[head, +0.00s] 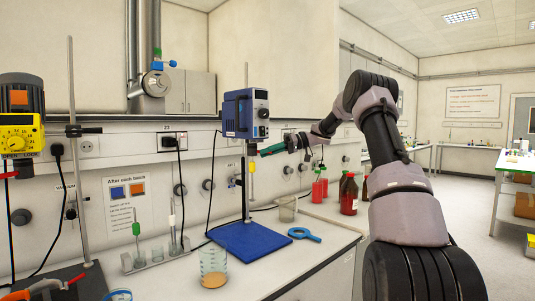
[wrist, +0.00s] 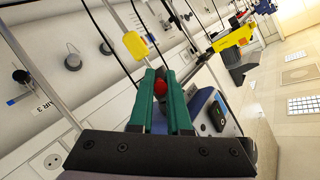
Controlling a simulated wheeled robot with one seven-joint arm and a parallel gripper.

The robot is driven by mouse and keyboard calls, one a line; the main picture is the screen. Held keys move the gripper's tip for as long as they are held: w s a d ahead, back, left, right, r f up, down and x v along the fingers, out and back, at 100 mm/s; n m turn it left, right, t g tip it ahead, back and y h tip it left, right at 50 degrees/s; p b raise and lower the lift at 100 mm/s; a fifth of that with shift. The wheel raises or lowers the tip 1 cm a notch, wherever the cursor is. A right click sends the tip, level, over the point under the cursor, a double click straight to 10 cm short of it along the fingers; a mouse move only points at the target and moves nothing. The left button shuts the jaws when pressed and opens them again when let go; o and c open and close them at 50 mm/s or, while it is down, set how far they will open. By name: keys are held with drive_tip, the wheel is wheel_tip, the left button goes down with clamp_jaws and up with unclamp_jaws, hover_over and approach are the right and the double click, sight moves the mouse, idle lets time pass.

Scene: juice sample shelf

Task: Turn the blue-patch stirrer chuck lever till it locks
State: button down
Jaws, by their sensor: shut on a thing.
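The blue stirrer (head: 247,113) is mounted on a stand above a blue base plate (head: 248,241). My gripper (head: 264,153) reaches in from the right, just under the stirrer's head. In the wrist view its green fingers (wrist: 161,88) are shut on a red rounded knob (wrist: 160,85), which looks like the end of the chuck lever. The rest of the lever is hidden by the fingers. A yellow piece (wrist: 136,45) lies just beyond the fingertips and also shows below the stirrer in the head view (head: 252,167). The stirrer's housing (wrist: 207,110) is beside the fingers. The lever's angle cannot be told.
A second, yellow stirrer (head: 20,134) with an orange patch stands at the far left. A beaker (head: 213,268), a blue ring-shaped tool (head: 304,234), an empty beaker (head: 287,209) and red bottles (head: 348,195) stand on the bench. A posted card (head: 128,203) hangs on the wall.

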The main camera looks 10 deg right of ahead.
drive_tip(key=shift+w+r, duration=0.1)
drive_tip(key=c, duration=0.9)
unclamp_jaws()
drive_tip(key=v, duration=1)
drive_tip(key=shift+d+r, duration=0.1)
drive_tip(key=shift+d, duration=0.2)
